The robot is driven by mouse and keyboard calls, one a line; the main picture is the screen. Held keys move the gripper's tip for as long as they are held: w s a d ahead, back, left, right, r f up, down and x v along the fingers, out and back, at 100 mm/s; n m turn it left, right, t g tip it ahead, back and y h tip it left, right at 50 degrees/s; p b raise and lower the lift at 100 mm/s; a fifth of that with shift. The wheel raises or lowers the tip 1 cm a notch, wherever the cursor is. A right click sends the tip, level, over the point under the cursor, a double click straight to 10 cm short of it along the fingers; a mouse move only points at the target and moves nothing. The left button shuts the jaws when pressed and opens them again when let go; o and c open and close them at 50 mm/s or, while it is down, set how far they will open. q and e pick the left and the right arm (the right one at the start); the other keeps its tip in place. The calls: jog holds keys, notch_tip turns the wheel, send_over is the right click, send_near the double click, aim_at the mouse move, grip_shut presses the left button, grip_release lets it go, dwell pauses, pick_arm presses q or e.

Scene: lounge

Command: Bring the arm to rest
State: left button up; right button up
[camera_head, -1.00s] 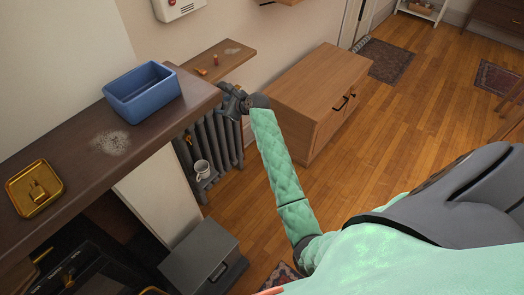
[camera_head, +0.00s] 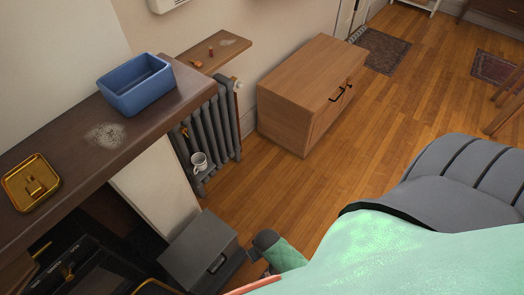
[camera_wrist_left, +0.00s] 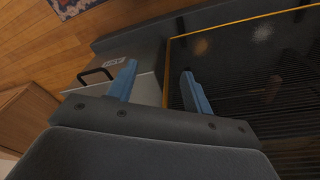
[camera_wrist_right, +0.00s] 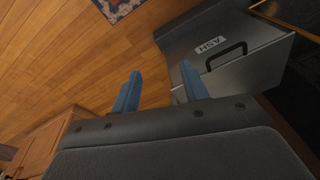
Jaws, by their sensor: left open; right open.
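My left gripper (camera_wrist_left: 157,75) is open and empty in the left wrist view, with its two blue fingers apart. My right gripper (camera_wrist_right: 160,75) is open and empty in the right wrist view, its blue fingers also apart. In the head view one mint-sleeved arm of mine is folded low at the bottom centre, beside the grey ash box (camera_head: 203,252). Its fingers are hidden there, and I cannot tell which arm it is. The ash box also shows in the right wrist view (camera_wrist_right: 232,72), with its label and black handle.
The mantel shelf (camera_head: 160,108) holds a blue bin (camera_head: 137,86) and a golden tray (camera_head: 32,183). Below are a radiator (camera_head: 212,133), a white mug (camera_head: 199,162) and a black stove (camera_head: 85,270). A wooden cabinet (camera_head: 312,85) stands behind; open floor (camera_head: 345,165) lies right of it.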

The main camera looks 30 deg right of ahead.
jog(key=shift+s+a+f+n, duration=0.15)
jog(key=shift+s+n, duration=0.2)
jog(key=shift+s, duration=0.4)
jog(key=shift+s+a+f+n, duration=0.15)
jog(key=shift+s+n, duration=0.2)
jog(key=shift+s, duration=0.4)
jog(key=shift+w, duration=0.1)
